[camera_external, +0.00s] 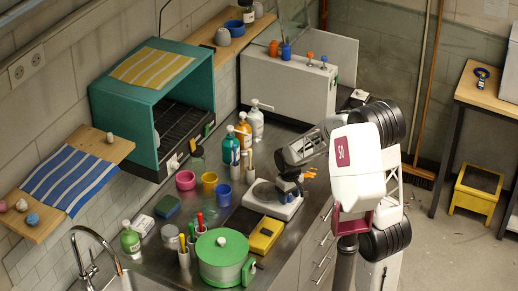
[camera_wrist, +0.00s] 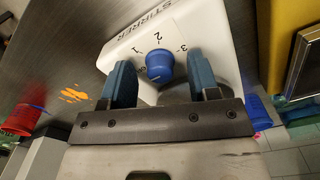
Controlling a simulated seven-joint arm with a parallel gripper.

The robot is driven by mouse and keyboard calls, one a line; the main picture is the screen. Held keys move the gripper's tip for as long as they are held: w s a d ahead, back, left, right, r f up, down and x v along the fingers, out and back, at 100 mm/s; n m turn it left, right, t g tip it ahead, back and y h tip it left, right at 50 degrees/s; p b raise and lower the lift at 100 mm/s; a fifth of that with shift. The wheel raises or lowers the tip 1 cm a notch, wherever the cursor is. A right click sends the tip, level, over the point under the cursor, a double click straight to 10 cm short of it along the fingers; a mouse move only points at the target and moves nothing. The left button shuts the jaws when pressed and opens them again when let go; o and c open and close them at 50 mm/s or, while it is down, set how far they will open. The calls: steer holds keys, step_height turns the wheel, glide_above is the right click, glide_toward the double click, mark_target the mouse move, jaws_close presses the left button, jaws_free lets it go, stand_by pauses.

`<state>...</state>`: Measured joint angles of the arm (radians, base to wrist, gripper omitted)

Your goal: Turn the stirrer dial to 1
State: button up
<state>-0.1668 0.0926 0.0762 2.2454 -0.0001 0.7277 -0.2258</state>
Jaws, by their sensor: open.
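The white stirrer (camera_wrist: 205,30) fills the top middle of the wrist view, with "STIRRER" on it and the numbers 1, 2 and 3 around its blue dial (camera_wrist: 159,65). A small light mark shows on the lower part of the dial, but I cannot tell which number the dial is set to. My gripper (camera_wrist: 163,82) is open, one blue-grey finger on each side of the dial; I cannot tell whether either touches it. In the external view the stirrer (camera_external: 264,203) stands on the steel counter, and my gripper (camera_external: 290,186) is low over it, hiding the dial.
A yellow device (camera_external: 265,236) lies close beside the stirrer. A green pot (camera_external: 222,257) stands at the front. The counter edge is close on the right.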

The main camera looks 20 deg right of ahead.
steer(key=c, duration=0.9)
steer(key=shift+m, duration=0.5)
steer(key=m, duration=0.4)
steer(key=shift+m, duration=0.3)
steer(key=m, duration=0.6)
steer(key=shift+m, duration=0.3)
steer(key=o, duration=0.9)
